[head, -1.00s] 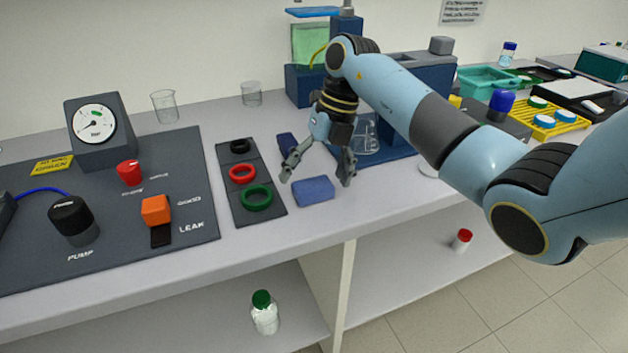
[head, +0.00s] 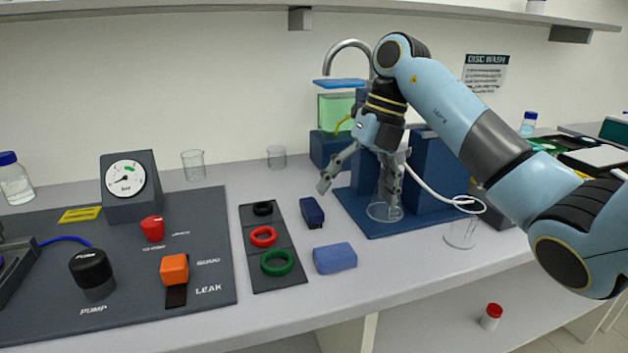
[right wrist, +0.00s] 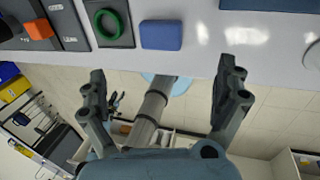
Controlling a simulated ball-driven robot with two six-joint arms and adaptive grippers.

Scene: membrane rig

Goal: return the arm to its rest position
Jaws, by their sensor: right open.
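My right gripper (head: 358,182) is open and empty, held in the air above the bench in front of the blue rig (head: 428,180). Its arm comes in from the right in the head view. In the right wrist view its two fingers (right wrist: 165,90) stand wide apart with nothing between them. Below it on the bench lie a blue block (head: 335,258) and a dark blue piece (head: 312,212), both apart from the fingers. A glass flask (head: 384,211) is partly behind the right finger. My left gripper is not in view.
A panel with a gauge (head: 125,180), pump knob (head: 90,267) and orange switch (head: 174,268) fills the left. A tray holds black, red and green rings (head: 277,262). Beakers (head: 193,164) stand at the back. A shelf (head: 150,10) runs above. The bench's front strip is clear.

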